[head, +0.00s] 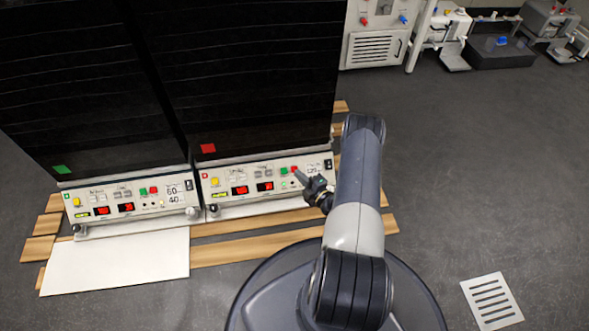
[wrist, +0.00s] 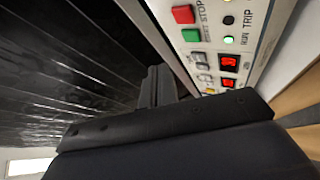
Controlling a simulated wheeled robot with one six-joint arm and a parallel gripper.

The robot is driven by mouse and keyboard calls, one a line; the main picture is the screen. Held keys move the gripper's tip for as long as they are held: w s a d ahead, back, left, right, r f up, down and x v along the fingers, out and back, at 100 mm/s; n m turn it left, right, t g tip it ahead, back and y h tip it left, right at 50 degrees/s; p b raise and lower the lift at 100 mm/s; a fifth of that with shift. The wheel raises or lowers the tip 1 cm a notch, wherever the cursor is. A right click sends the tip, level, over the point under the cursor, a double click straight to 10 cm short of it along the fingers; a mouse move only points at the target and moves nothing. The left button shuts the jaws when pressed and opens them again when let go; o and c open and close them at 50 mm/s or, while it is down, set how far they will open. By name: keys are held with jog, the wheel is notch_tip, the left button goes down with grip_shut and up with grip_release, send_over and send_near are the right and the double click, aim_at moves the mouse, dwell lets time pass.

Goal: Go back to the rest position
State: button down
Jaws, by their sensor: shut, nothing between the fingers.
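My gripper (head: 301,178) is shut and empty, close in front of the right bioreactor's control panel (head: 228,185), near its green and red buttons. In the wrist view my gripper (wrist: 158,78) points along the dark shaker front, beside the panel. The panel's red button (wrist: 183,14) and green button (wrist: 190,35) show there, with a lit green RUN lamp (wrist: 229,38) and two red displays. I cannot tell whether the fingertips touch anything. My arm stretches forward from the base.
The left bioreactor's panel (head: 130,202) stands beside the right one. Both units rest on a wooden pallet (head: 250,248), with a white board (head: 118,262) in front. Other lab machines (head: 375,35) line the back.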

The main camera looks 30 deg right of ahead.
dwell(0.3)
jog(key=s+r+p, duration=0.2)
jog(key=p, duration=0.1)
jog(key=shift+s+a+r, duration=0.25)
jog(key=shift+s+a, duration=0.15)
dwell(0.3)
jog(key=shift+f, duration=0.1)
